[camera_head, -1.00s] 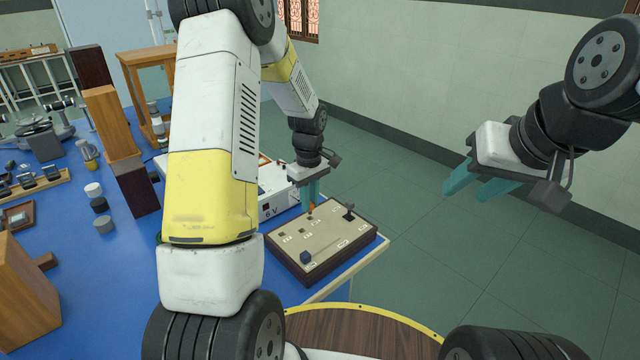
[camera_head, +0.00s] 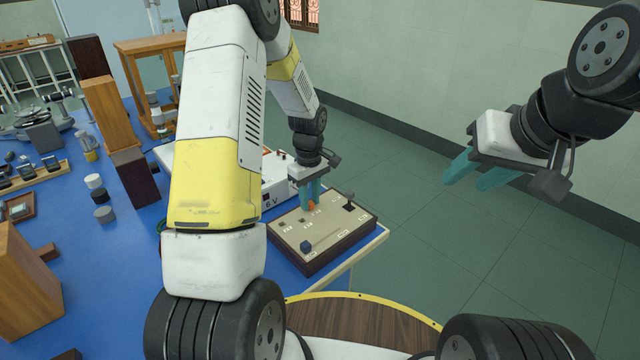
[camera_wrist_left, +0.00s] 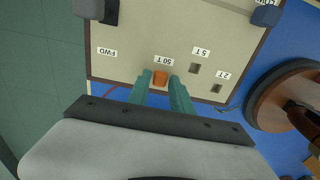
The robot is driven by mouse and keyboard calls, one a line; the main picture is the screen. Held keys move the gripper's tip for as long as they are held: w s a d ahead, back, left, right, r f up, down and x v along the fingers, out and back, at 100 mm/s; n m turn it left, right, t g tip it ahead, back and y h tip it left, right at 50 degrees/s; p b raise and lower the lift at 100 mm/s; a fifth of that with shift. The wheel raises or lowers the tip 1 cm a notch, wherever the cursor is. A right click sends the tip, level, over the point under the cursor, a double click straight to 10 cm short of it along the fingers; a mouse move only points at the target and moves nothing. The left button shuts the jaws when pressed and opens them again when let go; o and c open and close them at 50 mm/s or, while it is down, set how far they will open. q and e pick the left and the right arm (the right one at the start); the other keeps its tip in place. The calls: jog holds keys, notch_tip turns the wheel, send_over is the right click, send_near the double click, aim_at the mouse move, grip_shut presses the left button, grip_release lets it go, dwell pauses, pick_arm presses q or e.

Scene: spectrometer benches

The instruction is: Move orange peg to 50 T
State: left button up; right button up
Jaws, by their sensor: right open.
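The orange peg (camera_wrist_left: 160,77) stands at the socket beside the 50 T label (camera_wrist_left: 166,60) on the panel of a shallow box (camera_head: 325,237). In the head view, the peg (camera_head: 312,205) shows low between my left fingertips. My left gripper (camera_head: 311,192) points down at the panel. In the left wrist view, its fingers (camera_wrist_left: 161,82) flank the peg closely; I cannot tell whether they press on it. The 5 T socket (camera_wrist_left: 195,69) and the 2 T socket (camera_wrist_left: 215,88) look empty. My right gripper (camera_head: 478,170) is open and empty, in the air at the right.
A dark blue knob (camera_head: 306,246) and a black lever (camera_head: 349,200) stand on the box. A white 6 V unit (camera_head: 276,178) is just behind it. The box lies near the right edge of the blue table (camera_head: 120,262). Wooden blocks and small parts stand left.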

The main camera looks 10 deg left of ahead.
pick_arm(q)
jog(key=shift+o, duration=1.1)
jog(key=shift+r, duration=4.05)
jog(key=s+r+m+t+h, duration=0.1)
jog(key=s+r+m+t, duration=0.15)
jog(key=s+r, duration=0.4)
jog(key=s+r+m+t, duration=0.1)
jog(key=s+r+m, duration=0.25)
jog(key=r, duration=0.55)
jog(key=s+d+r+m+t, duration=0.1)
jog(key=s+r+m, duration=0.1)
jog(key=s, duration=0.5)
jog(key=s+d+r+m+t+h, duration=0.1)
jog(key=s+r+m, duration=0.2)
jog(key=s, duration=0.4)
jog(key=shift+s+t, duration=0.15)
jog(key=shift+t, duration=0.2)
jog(key=shift+d, duration=0.1)
jog(key=shift+c, duration=0.4)
